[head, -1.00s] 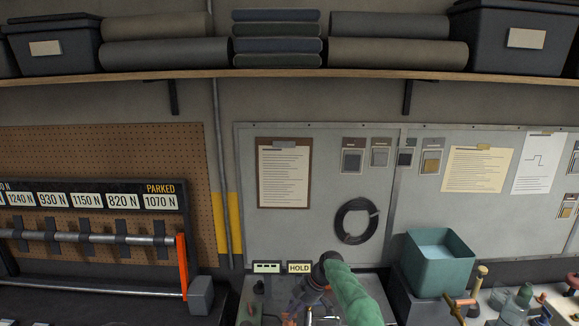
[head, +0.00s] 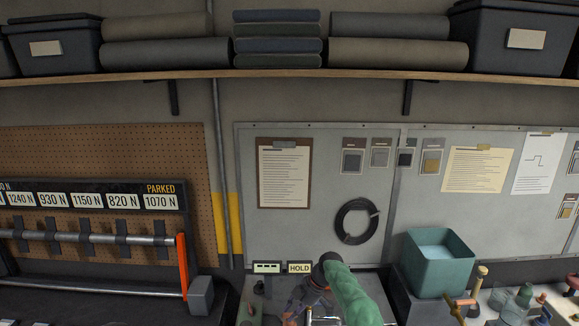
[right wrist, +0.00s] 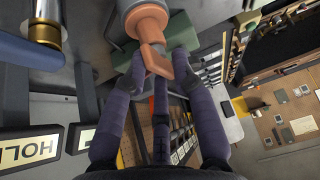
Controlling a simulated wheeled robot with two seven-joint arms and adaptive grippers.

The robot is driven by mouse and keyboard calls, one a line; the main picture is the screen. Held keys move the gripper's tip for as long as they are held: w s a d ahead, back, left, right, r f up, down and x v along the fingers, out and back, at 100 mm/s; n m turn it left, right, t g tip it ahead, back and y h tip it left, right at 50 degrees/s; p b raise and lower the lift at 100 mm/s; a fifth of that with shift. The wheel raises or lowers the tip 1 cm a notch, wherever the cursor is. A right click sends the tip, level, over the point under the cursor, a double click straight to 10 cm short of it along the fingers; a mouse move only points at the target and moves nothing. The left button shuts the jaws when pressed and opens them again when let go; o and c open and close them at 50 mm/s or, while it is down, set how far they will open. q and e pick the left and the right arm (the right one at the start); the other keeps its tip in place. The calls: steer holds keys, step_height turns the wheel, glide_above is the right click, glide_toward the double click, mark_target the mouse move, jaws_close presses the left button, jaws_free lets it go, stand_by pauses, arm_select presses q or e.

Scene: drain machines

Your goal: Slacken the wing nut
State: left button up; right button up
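The wing nut (right wrist: 158,62) is copper-coloured, with a flat wing below a round copper hub and a grey collar, at the top middle of the right wrist view. My right gripper (right wrist: 160,63) has dark purple fingers on both sides of the wing; they appear to touch it and be closed on it. In the head view my right gripper (head: 303,301) is low in the middle, under my green arm, and the nut is not clearly seen there. My left gripper is not in view.
A HOLD sign (head: 299,268) stands behind my right gripper. A teal bin (head: 439,264) and small bottles are to the right. A rack with orange lever (head: 181,266) and newton labels is at left. A brass cylinder (right wrist: 45,22) lies left of the nut in the wrist view.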

mark_target(286, 313)
steer(key=shift+r, duration=0.4)
step_height(286, 313, up, 2)
steer(key=shift+s+r+p, duration=0.15)
steer(key=shift+r+p, duration=0.05)
steer(key=shift+p, duration=0.5)
steer(key=shift+r+p, duration=1.1)
steer(key=shift+r, duration=0.45)
steer(key=shift+r, duration=0.1)
